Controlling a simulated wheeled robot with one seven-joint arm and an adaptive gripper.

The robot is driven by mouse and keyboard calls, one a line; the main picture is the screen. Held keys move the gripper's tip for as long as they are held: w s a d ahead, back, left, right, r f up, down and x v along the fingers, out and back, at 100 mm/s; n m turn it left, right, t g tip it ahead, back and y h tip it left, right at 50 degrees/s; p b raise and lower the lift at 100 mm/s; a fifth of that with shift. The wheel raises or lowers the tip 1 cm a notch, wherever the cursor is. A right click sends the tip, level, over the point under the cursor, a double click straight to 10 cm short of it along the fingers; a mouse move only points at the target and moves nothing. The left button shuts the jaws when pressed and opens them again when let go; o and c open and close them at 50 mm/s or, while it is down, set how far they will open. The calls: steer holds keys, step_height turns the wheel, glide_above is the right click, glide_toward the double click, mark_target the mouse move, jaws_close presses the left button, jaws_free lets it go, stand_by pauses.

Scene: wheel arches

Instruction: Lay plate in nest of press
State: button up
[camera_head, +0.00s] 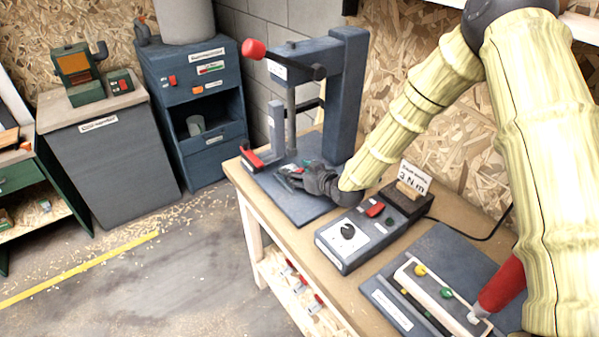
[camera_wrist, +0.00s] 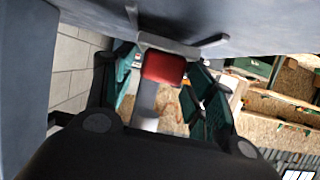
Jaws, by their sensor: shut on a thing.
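The press (camera_head: 345,95) stands on the far end of the bench, a dark blue-grey frame with a red-knobbed lever (camera_head: 253,49). Its flat base (camera_head: 300,207) lies under my gripper (camera_head: 288,176). My gripper is low over this base, in front of the press column. In the wrist view its green-padded fingers (camera_wrist: 162,88) stand apart, closed on the plate. The plate itself is not clearly made out in either view, and the nest is hidden or too small to tell. A red block (camera_wrist: 163,67) on the press shows between the fingers, seemingly beyond them.
A red clamp handle (camera_head: 254,158) sits at the base's left edge. A control box (camera_head: 350,238) with a dial and a small sign (camera_head: 414,178) stand to the right of the press. A fixture board (camera_head: 440,255) lies nearer. Cabinets stand across the floor.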

steer(key=shift+f, duration=0.35)
steer(key=o, duration=1.1)
steer(key=shift+r, duration=0.1)
steer(key=shift+r+p, duration=0.35)
steer(key=shift+r, duration=0.2)
steer(key=b+v, duration=0.3)
steer(key=v, duration=0.9)
